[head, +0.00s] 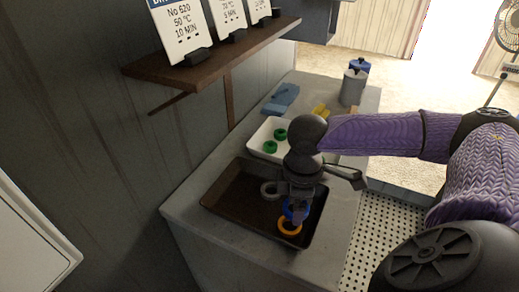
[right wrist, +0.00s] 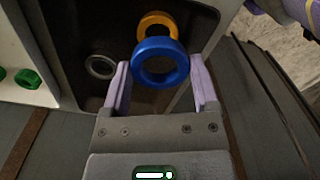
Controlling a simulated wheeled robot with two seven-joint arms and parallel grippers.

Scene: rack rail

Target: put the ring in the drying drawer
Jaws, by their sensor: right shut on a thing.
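My right gripper (head: 297,212) is over the dark brown tray (head: 228,198), with its fingers pointing down. It is shut on a blue ring (right wrist: 160,63), which sits between the two purple fingers in the right wrist view; the fingers partly hide this ring in the head view (head: 287,208). An orange ring (head: 290,226) lies in the tray just below it, and a grey ring (head: 269,190) lies to the left. I cannot make out a drying drawer in either view. My left gripper is not in view.
A white tray (head: 258,143) with green rings (head: 270,147) stands behind the brown tray. Blue (head: 281,99) and yellow items and canisters (head: 352,87) stand farther back. A shelf (head: 215,56) with cards, one reading "No 620, 50 °C, 10 MIN" (head: 181,28), juts from the wall.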

